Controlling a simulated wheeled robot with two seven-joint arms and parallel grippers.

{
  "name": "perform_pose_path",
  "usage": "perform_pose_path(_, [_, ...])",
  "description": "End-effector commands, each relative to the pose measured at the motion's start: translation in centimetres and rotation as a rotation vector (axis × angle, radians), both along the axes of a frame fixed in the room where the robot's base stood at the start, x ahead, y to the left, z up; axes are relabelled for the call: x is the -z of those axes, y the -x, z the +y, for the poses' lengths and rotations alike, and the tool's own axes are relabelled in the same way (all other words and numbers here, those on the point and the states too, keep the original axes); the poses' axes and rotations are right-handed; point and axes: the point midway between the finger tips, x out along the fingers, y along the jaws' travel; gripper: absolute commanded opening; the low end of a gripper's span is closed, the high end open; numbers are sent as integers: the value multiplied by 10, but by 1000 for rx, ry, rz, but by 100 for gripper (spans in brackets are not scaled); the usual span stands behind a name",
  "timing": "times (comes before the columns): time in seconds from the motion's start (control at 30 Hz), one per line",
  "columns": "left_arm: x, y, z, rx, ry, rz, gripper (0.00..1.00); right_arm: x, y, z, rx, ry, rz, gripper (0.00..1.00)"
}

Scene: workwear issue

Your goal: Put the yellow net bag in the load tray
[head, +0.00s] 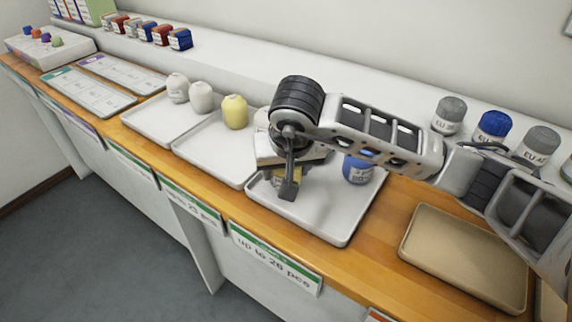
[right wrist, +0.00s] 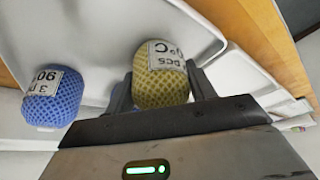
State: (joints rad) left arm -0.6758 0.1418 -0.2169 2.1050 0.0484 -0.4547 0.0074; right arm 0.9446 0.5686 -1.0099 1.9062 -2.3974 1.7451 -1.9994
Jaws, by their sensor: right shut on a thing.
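My right gripper (head: 288,188) is over the white tray (head: 338,232) at the right of the row of white trays. In the right wrist view, its fingers (right wrist: 155,85) are shut on a yellow net bag (right wrist: 160,80) with a white printed label. In the head view the gripper mostly hides this bag. A blue net bag (head: 358,168) stands in the same tray; it also shows in the right wrist view (right wrist: 52,98), left of the yellow bag. I cannot tell whether the held bag touches the tray. A tan tray (head: 413,250) lies to the right, empty. My left gripper is not in view.
A pale yellow bag (head: 235,112) stands in the middle white tray (head: 205,158). Two whitish bags (head: 202,97) stand in the left tray (head: 140,125). Grey and blue rolls (head: 493,125) stand on the back ledge. Small boxes (head: 162,35) line the ledge at left.

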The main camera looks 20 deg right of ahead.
Motion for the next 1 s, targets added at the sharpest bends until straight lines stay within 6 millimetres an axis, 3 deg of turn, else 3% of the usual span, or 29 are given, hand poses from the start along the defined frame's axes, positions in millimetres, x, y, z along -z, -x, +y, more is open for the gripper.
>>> perform_pose_path(0.27, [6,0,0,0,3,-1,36,5,0,0,-1,1,-1,31])
perform_pose_path(0.3, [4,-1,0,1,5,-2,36,4,0,0,-1,0,0,63])
perform_pose_path(0.37, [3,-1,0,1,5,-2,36,3,0,0,-1,0,0,77])
perform_pose_path(0.77, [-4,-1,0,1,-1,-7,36,-5,1,1,-1,-2,-2,77])
perform_pose_path(1.0, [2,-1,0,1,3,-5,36,-47,18,3,-4,0,-7,77])
